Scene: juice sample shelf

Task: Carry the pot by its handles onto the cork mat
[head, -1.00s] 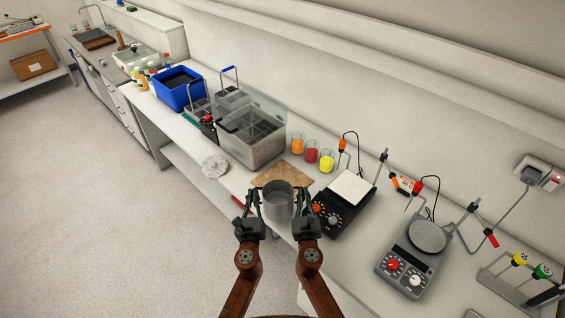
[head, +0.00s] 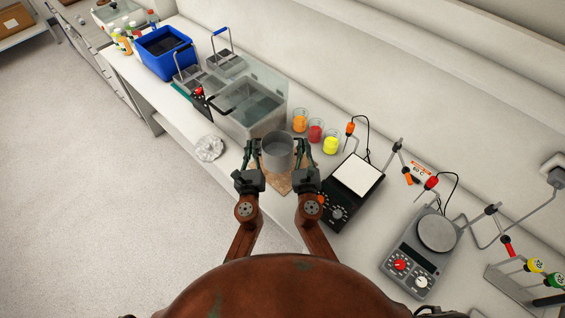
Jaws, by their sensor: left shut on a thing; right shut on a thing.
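The grey metal pot (head: 277,153) is upright between my two grippers in the head view. My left gripper (head: 252,157) is shut on the pot's left handle. My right gripper (head: 304,157) is shut on its right handle. The handles are mostly hidden by the fingers. The brown cork mat (head: 281,183) lies on the bench, partly covered by the pot and my grippers. The pot appears over the mat's far part. I cannot tell whether its base touches the mat or is held above it.
A clear-walled water bath (head: 252,112) stands just behind the pot. Beakers of orange (head: 300,121), red (head: 316,131) and yellow (head: 331,143) liquid stand to the right. A black hotplate (head: 352,185) is close right of the mat. A crumpled whitish thing (head: 208,148) lies at the left.

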